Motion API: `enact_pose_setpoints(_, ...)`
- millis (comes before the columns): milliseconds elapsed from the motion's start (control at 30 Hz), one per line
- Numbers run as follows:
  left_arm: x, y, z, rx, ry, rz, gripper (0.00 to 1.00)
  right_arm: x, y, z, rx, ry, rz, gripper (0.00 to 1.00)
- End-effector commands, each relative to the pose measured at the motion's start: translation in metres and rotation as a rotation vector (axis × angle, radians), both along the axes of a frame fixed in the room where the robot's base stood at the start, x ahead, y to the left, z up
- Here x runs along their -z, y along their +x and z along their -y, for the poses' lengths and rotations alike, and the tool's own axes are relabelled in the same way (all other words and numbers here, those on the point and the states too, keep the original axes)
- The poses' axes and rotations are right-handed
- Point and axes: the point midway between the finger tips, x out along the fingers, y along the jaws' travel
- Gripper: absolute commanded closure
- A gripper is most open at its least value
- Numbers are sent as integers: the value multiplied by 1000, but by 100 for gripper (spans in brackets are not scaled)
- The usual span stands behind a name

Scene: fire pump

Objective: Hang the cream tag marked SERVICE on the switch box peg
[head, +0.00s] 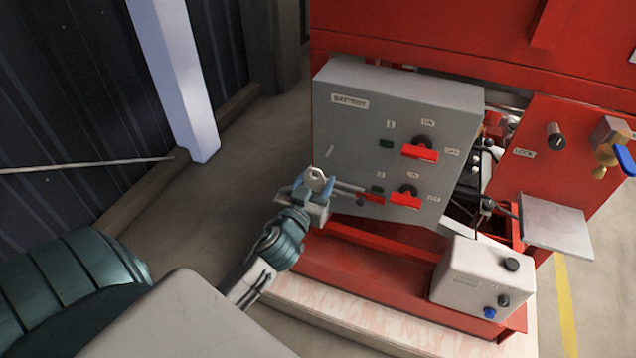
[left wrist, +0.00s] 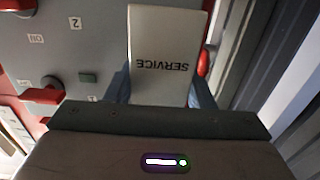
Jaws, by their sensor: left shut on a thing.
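The cream tag (left wrist: 168,45) is between the fingers of my left gripper (head: 316,190), which is shut on it. The word SERVICE reads upside down in the left wrist view. In the head view the tag's holed end (head: 317,176) sticks up above the fingers. The grey switch box (head: 350,125), labelled BATTERY, stands just behind the gripper, with two red-handled switches (head: 420,152). A small pale bar (head: 330,151) on its face, above the tag, may be the peg; I cannot be sure. The tag appears apart from it. My right gripper is not in view.
A white box (head: 485,278) with dark and blue knobs stands at the front right. A red panel (head: 560,150) with a LOCK label and brass valve is at the right. A pale post (head: 180,75) stands at the left. Floor (head: 215,165) left of the switch box is clear.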

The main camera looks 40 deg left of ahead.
Motion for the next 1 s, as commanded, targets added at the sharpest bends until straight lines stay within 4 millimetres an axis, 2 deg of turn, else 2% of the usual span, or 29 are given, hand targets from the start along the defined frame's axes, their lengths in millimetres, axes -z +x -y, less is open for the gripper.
enact_pose_setpoints(1000, 4, 55, -13, -1, 1, 1, 76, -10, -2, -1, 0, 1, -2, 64)
